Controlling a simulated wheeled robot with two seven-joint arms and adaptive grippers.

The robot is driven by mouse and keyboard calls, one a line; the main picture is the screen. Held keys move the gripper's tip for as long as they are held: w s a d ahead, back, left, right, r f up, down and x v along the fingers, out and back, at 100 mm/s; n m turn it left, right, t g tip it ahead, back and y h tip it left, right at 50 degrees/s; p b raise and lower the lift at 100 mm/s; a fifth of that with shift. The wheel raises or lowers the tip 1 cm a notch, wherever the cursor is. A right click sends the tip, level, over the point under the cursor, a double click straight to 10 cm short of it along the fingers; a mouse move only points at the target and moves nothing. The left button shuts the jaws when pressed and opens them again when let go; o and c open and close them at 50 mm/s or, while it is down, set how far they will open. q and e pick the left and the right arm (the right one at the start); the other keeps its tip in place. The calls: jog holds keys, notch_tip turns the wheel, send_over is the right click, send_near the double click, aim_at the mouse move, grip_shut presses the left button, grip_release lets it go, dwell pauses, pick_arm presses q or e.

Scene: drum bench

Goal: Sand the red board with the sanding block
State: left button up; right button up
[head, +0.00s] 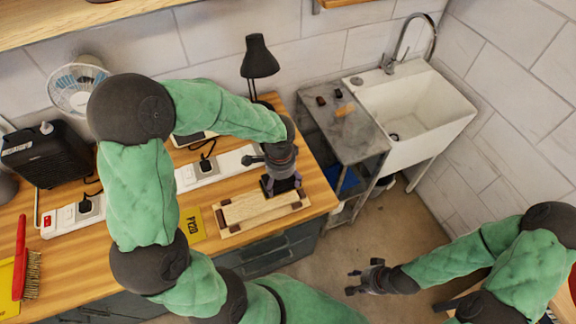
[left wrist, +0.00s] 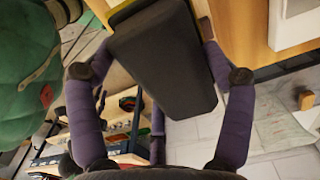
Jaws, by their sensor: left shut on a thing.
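A pale wooden board (head: 240,208) lies on a wooden base near the bench's front right corner. It looks tan; I see no clearly red board on the bench. My left gripper (head: 281,186) is over the board's right end, shut on a dark block. In the left wrist view the dark grey sanding block (left wrist: 165,65) sits between the fingers of the left gripper (left wrist: 160,85). I cannot tell whether the block touches the board. My right gripper (head: 358,279) is open and empty over the floor, away from the bench.
A power strip (head: 205,172) lies behind the board and a yellow card (head: 190,225) to its left. A black lamp (head: 259,62) stands behind. A red-handled brush (head: 22,262) is far left. A sink (head: 415,110) and grey side table (head: 345,125) stand right of the bench.

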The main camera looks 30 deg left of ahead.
pick_arm(q)
jog(key=shift+s+f+b, duration=0.1)
jog(key=shift+f+b, duration=0.4)
jog(key=shift+f, duration=0.05)
jog(key=shift+f+b, duration=2.1)
jog(key=shift+f, duration=0.5)
jog(key=shift+f, duration=0.35)
jog(key=shift+s+a, duration=0.1)
